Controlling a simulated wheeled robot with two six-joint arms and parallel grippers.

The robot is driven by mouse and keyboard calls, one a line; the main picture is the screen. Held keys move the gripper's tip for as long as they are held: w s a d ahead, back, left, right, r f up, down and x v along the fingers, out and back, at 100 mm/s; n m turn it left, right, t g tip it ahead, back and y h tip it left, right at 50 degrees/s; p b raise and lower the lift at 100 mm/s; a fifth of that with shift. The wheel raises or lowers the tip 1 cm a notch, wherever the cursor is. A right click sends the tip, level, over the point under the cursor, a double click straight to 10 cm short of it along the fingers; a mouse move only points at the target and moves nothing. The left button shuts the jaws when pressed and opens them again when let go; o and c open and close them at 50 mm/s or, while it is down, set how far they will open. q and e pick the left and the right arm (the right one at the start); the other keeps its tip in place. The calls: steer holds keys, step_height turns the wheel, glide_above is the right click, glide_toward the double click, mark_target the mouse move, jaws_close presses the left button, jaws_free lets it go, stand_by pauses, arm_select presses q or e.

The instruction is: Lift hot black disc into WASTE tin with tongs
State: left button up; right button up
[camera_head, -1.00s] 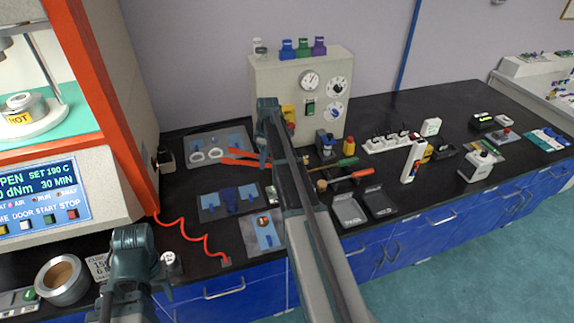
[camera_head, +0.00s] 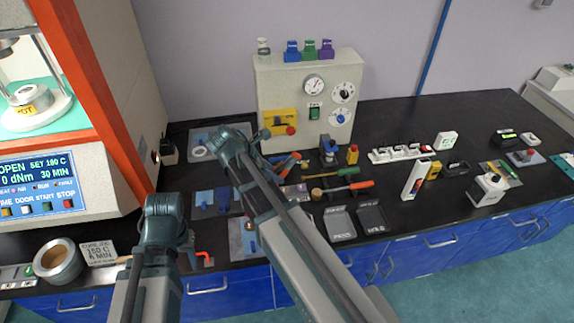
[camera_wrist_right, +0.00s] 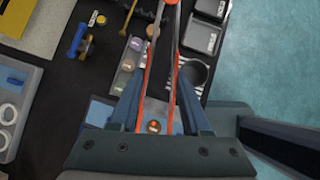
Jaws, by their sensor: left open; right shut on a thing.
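Orange-red tongs (camera_wrist_right: 150,70) are held in my right gripper (camera_wrist_right: 158,118), seen in the right wrist view with its blue fingers shut on their two arms. In the head view, part of the tongs (camera_head: 287,161) shows right of my right wrist, above the bench. My left gripper (camera_head: 165,222) is open above the bench front, right of the rheometer; its fingertips are hard to see. A metal cylinder with a HOT label (camera_head: 25,110) sits in the rheometer chamber. I cannot make out the black disc or a tin marked WASTE.
The rheometer (camera_head: 45,188) stands at the left. A hollow metal cylinder (camera_head: 58,262) and a sign (camera_head: 98,253) are at the front left. A cream control box (camera_head: 352,75) stands behind. Two black trays (camera_head: 340,224) and hand tools lie right of my right arm.

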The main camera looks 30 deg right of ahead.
steer(key=shift+s+r, duration=0.1)
steer(key=shift+r, duration=0.05)
stand_by(0.3)
step_height(320, 180, down, 10)
steer(key=b, duration=1)
jaws_close()
steer(key=shift+r, duration=0.1)
